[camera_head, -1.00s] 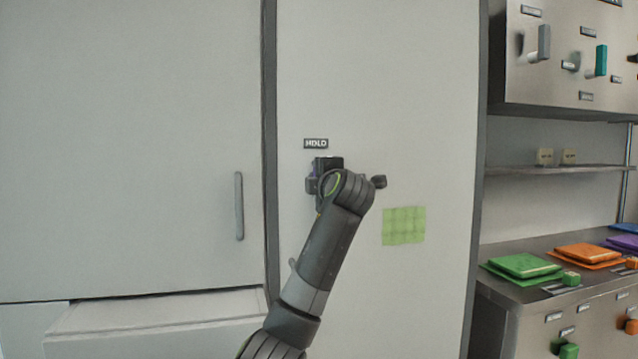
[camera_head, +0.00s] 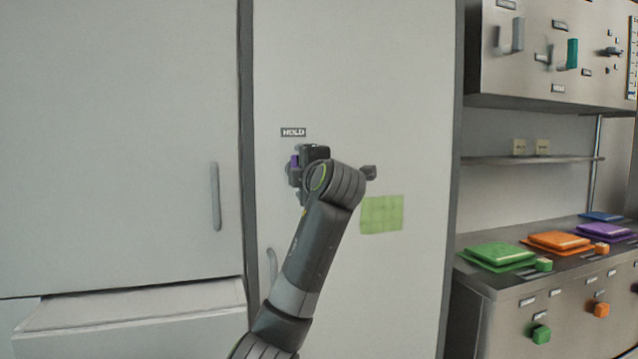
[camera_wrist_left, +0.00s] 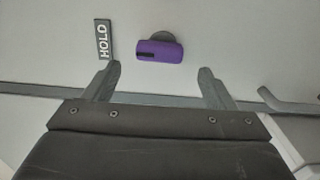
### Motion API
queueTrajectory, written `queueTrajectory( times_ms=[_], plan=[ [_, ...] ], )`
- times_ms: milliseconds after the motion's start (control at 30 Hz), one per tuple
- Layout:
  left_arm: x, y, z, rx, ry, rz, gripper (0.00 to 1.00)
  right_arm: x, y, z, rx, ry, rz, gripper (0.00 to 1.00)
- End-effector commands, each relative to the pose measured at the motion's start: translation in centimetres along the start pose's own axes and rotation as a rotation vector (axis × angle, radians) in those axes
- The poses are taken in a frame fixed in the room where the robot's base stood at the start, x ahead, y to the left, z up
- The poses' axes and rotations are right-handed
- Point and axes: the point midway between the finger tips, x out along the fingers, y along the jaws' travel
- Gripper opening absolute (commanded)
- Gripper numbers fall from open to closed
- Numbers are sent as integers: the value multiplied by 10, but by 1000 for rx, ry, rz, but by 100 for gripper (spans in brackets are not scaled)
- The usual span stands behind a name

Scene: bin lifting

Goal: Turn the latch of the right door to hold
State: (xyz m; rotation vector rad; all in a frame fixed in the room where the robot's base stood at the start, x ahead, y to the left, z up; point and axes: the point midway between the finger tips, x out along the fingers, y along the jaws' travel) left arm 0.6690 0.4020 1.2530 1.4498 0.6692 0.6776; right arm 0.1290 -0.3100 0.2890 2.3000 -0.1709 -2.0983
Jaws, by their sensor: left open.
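The right door (camera_head: 400,100) is a pale panel with a HOLD label (camera_head: 293,132), also seen in the left wrist view (camera_wrist_left: 104,40). A purple latch bar (camera_wrist_left: 160,51) sits on a dark round base there. Its dark-marked end faces the label. In the head view only a purple sliver of the latch (camera_head: 295,161) shows beside my gripper. My left gripper (camera_wrist_left: 158,70) is open, its fingers spread toward either side of the latch and short of it in the picture. In the head view my left arm hides much of the gripper (camera_head: 312,158). My right gripper is not in view.
A green square (camera_head: 382,214) is on the door right of my arm. The left door (camera_head: 120,120) has a vertical handle (camera_head: 215,196); another handle (camera_head: 272,265) stands beside my arm. A counter (camera_head: 480,276) with coloured pads and a shelf (camera_head: 530,160) are at the right.

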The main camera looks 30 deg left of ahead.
Motion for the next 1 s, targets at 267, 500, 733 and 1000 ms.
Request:
queueTrajectory(
  times_ms=[267,500,733,1000],
  plan=[
    [-71,-1,1,-6,-6,1,78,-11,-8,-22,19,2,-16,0],
    [-112,-1,1,-3,-4,0,78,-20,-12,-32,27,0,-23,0],
    [-125,0,0,-1,1,0,78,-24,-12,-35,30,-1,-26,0],
    [-125,0,0,-1,1,0,78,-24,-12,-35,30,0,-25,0]
  ],
)
